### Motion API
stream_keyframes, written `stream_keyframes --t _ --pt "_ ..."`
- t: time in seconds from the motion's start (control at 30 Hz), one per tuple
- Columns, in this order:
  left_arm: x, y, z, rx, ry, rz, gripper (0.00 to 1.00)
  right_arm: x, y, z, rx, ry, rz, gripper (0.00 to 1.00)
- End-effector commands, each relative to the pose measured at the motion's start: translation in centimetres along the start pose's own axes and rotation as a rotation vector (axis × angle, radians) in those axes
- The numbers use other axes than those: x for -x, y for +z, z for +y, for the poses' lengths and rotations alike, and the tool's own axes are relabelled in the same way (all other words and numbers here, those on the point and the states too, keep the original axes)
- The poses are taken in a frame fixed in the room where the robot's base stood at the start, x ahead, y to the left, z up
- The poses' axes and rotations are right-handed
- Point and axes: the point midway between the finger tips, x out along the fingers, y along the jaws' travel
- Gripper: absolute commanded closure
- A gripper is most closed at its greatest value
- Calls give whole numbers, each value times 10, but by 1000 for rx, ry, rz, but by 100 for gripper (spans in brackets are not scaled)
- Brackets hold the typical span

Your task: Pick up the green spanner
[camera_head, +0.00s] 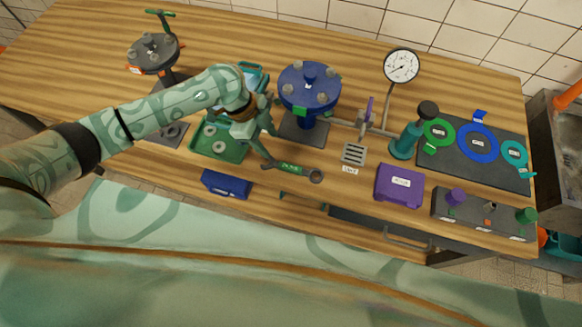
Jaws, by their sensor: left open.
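The green spanner (292,169) lies on the wooden bench, with a green labelled middle, a dark ring end on the right and its other end on the left. My left gripper (268,145) is open above and beside the spanner's left end, its fingers partly overlapping that end in the picture. I cannot tell whether they touch it. The spanner's middle and ring end are unobstructed. My right gripper is not in view.
A green tray (203,151) and a blue case (226,185) lie left of the spanner. A blue flanged fitting (309,88) stands behind it. A small grate (353,154) and purple case (400,184) are to the right. The bench's front edge (300,203) is close.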

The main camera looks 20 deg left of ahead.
Motion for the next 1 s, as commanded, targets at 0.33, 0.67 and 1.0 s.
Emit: stream_keyframes --t 0.33,0.67,1.0 --pt "-66 -1 0 1 -1 1 53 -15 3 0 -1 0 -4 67" --pt "-108 -13 0 3 -1 2 53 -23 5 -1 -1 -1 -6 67" --pt "-120 -13 -1 1 -4 1 53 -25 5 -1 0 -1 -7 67"
